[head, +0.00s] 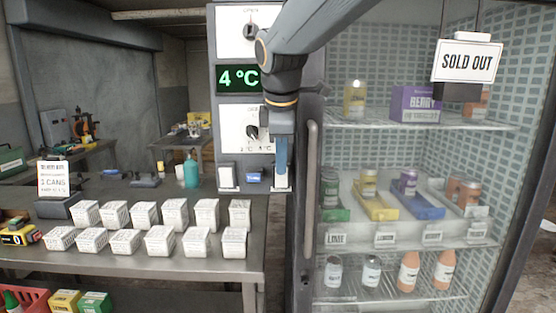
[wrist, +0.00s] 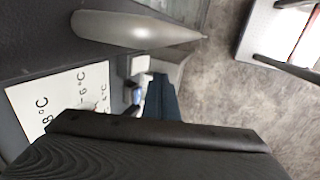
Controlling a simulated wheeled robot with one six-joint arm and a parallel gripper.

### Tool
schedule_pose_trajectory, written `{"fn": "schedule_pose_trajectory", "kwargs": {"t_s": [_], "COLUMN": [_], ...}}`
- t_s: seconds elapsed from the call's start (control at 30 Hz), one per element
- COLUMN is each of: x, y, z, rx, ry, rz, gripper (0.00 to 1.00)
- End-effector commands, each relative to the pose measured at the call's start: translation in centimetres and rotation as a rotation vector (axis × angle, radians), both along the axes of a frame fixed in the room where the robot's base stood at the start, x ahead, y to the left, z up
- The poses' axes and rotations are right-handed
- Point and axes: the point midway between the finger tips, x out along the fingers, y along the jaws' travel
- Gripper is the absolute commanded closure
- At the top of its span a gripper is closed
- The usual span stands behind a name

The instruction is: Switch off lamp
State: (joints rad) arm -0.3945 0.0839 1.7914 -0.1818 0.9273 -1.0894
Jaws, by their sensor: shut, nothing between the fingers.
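A row of small switches sits low on the grey control column beside the glass-door cabinet. The row has a white left switch (head: 227,176), a blue middle piece (head: 254,177) and a white right switch (head: 281,183). My gripper (head: 282,172) is shut and empty, pointing down in front of the right switch and partly hiding it. I cannot tell whether it touches. In the wrist view, my gripper (wrist: 160,88) appears as a dark blue finger beside the small white and blue switches. No lamp is clearly identifiable, and no switch is labelled legibly as its control.
The glass door's handle (head: 311,185) stands close right of my gripper. A temperature dial (head: 252,131) and a green 4 °C display (head: 239,78) are above the switches.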

Motion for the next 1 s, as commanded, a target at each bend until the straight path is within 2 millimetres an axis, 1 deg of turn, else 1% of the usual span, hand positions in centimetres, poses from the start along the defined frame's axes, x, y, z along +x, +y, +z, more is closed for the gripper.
{"fn": "schedule_pose_trajectory", "kwargs": {"t_s": [0.03, 0.3, 0.4, 0.5, 0.67, 1.0], "x": [0.1, -1.0, -1.3, -1.5, -1.7, -1.6], "y": [0.1, 0.7, 0.6, 0.6, 0.5, 0.4], "z": [1.3, 6.2, 7.7, 8.6, 9.2, 9.3], "rx": [0.004, 0.004, 0.004, 0.003, 0.002, 0.002], "ry": [-0.010, -0.009, -0.007, -0.006, -0.005, -0.005], "rz": [0.000, 0.011, 0.010, 0.009, 0.007, 0.005], "gripper": [1.00, 1.00, 1.00, 1.00, 1.00, 1.00]}}
